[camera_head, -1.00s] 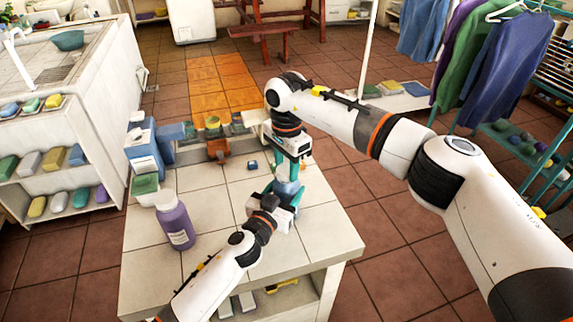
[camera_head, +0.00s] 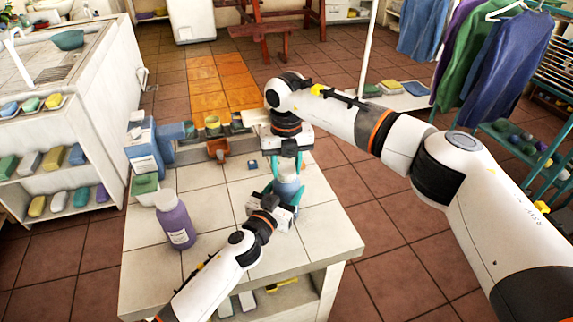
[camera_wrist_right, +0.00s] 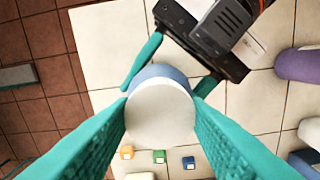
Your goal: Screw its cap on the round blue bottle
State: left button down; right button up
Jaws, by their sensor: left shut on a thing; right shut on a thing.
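The round blue bottle (camera_head: 288,190) stands upright over the right part of the tiled table; whether its base touches the tiles is hidden. Its white cap (camera_wrist_right: 160,112) sits at the bottle's top in the right wrist view, with a blue edge of the bottle (camera_wrist_right: 158,72) showing behind it. My right gripper (camera_wrist_right: 160,115) reaches down from above, its teal fingers shut on the cap from both sides. My left gripper (camera_head: 285,192) comes in from the front, its teal fingers shut around the bottle's body below the cap. The thread is hidden, so how tightly the cap sits cannot be told.
A purple bottle (camera_head: 175,222) with a white top stands on the table's left. A small blue piece (camera_head: 252,166) lies mid-table. The front tiles are clear.

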jog(key=m, duration=1.1)
jog(key=o, duration=1.2)
notch_tip(320, 180, up, 12)
